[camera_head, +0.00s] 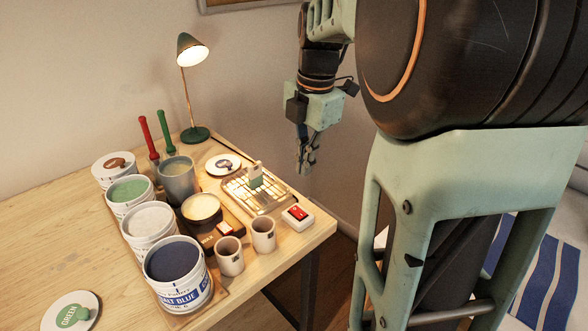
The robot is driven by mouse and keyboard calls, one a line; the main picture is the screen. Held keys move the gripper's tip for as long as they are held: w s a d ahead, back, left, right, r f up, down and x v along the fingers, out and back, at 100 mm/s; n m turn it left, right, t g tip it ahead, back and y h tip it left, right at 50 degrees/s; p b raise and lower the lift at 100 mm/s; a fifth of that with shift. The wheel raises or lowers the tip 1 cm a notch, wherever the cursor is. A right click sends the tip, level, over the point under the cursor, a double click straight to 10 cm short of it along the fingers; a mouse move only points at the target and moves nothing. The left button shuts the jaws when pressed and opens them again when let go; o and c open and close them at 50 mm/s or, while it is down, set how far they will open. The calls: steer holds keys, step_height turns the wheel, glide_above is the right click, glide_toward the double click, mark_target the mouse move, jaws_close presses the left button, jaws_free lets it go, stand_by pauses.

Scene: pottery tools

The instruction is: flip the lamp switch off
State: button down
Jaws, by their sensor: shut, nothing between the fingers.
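A green desk lamp (195,134) stands at the back of the table, and its bulb is lit under the tilted shade. A white box with a red rocker switch (297,215) sits near the table's right edge. I cannot tell from the view which switch belongs to the lamp. My gripper (305,169) points down with its fingers shut and empty. It is above and apart from the white box, just off the table's right side.
A wire rack (254,192) with a green-and-white item lies behind the white box. Two cups (263,234) stand to its left. Several glaze tubs (178,275) and a grey pot (178,181) fill the middle. The table's left part is mostly clear.

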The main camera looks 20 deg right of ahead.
mark_target(296, 208)
steer(key=shift+r, duration=0.25)
steer(key=shift+w+d+r+p, duration=0.1)
steer(key=shift+w+r+p, duration=0.15)
steer(key=shift+w+p, duration=0.65)
steer(key=shift+s, duration=0.2)
steer(key=f, duration=0.4)
steer(key=w+f, duration=0.1)
steer(key=f, duration=0.9)
steer(key=shift+w+a, duration=0.25)
